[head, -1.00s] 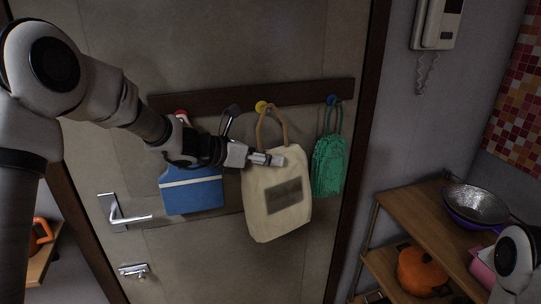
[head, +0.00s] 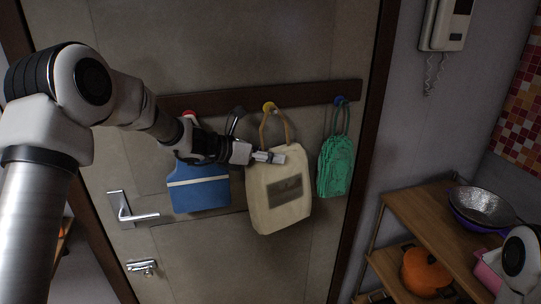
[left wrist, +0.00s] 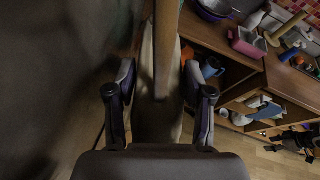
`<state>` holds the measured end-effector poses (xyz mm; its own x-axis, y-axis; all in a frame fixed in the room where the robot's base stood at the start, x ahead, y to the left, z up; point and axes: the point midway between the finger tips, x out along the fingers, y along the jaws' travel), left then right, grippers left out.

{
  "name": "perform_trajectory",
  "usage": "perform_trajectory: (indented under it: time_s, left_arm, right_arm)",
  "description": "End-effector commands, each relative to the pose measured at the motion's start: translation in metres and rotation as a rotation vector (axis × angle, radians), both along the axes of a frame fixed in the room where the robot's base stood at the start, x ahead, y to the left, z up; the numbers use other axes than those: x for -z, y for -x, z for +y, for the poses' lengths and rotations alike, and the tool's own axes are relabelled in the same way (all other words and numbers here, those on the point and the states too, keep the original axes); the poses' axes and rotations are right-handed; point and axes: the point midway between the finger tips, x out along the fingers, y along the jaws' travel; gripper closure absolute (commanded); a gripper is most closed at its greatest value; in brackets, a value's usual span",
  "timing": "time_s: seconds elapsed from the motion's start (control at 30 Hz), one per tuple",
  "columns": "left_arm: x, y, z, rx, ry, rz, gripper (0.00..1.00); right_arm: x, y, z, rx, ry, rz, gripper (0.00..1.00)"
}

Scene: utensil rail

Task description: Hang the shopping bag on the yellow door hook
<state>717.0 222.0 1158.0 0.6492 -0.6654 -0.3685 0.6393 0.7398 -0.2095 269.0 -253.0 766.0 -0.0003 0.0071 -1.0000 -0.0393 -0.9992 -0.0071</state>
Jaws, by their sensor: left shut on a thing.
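The cream shopping bag (head: 290,215) hangs upright in front of the door, with a dark patch on its front. Its tan handle loop (head: 264,130) reaches up to the yellow hook (head: 269,107) on the dark rail. I cannot tell whether the loop is around the hook or just in front of it. My left gripper (head: 279,158) is shut on the bag near its upper edge. In the left wrist view the bag (left wrist: 157,112) shows between the two fingers. My right gripper is not in view.
On the rail (head: 225,98), a blue bag (head: 198,195) hangs left and a green bag (head: 335,167) hangs right from a blue hook (head: 340,100). A door handle (head: 125,212) is lower left. Shelves (head: 420,212) with a colander (head: 482,205) and orange pot (head: 425,270) stand right.

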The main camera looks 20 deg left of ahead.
Motion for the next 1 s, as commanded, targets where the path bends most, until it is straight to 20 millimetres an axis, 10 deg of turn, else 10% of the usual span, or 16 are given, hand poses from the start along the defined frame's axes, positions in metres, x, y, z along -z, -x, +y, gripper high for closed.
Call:
perform_trajectory:
  time_s: [0.3,0.33,0.4,1.0]
  left_arm:
    - [-0.001,0.0,0.0,0.0,0.0,-0.001,1.0]
    - [-0.001,0.0,0.0,0.0,0.0,-0.001,0.37]
    - [-0.001,0.0,0.0,0.0,0.0,-0.001,0.19]
    - [-0.01,0.014,0.016,-0.002,0.002,-0.002,0.19]
  right_arm:
    - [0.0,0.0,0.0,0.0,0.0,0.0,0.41]
    - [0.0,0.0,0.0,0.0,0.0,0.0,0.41]
    - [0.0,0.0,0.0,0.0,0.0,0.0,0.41]
    - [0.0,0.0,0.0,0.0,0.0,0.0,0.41]
